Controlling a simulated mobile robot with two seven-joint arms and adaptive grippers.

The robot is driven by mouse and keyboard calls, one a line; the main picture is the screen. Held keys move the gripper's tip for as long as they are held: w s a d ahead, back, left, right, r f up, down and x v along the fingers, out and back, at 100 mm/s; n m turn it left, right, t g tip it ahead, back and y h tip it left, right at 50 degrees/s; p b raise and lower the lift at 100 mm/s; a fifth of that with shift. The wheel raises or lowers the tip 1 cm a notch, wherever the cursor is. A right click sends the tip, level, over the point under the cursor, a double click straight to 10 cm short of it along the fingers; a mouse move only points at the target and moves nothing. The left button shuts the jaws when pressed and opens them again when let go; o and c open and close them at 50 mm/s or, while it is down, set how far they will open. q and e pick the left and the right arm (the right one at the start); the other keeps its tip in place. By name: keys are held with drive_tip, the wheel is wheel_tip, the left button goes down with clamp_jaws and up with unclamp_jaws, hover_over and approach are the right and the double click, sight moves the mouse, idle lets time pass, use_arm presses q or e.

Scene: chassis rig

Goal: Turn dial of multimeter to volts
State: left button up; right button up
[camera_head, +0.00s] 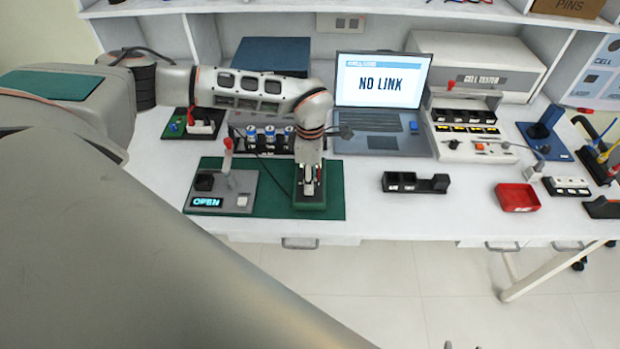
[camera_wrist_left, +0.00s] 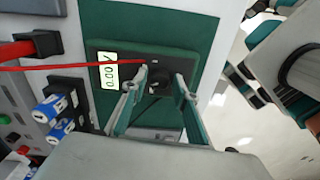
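The multimeter (camera_wrist_left: 185,62) is a dark box lying on a green mat (camera_wrist_left: 207,12). Its pale lit display (camera_wrist_left: 107,70) shows digits that look like zeros; the last sign is hard to read. The black dial (camera_wrist_left: 156,76) sits between my left gripper's fingertips (camera_wrist_left: 158,84), which are apart, with one on each side. I cannot tell whether they touch it. In the head view my left gripper (camera_head: 309,186) points down over the multimeter and hides most of it. Two small grey tips at the bottom edge may be my right gripper (camera_head: 463,346).
Left of the multimeter stands a grey fixture (camera_head: 241,203) with a red-handled lever and an "OPEN" display. Behind are blue-topped cylinders (camera_head: 270,134) and a laptop (camera_head: 382,95) reading "NO LINK". A red lead (camera_wrist_left: 75,66) crosses the multimeter.

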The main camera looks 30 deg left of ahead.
idle(0.3)
use_arm(q)
wheel_tip(320, 180, up, 12)
idle(0.6)
idle(0.4)
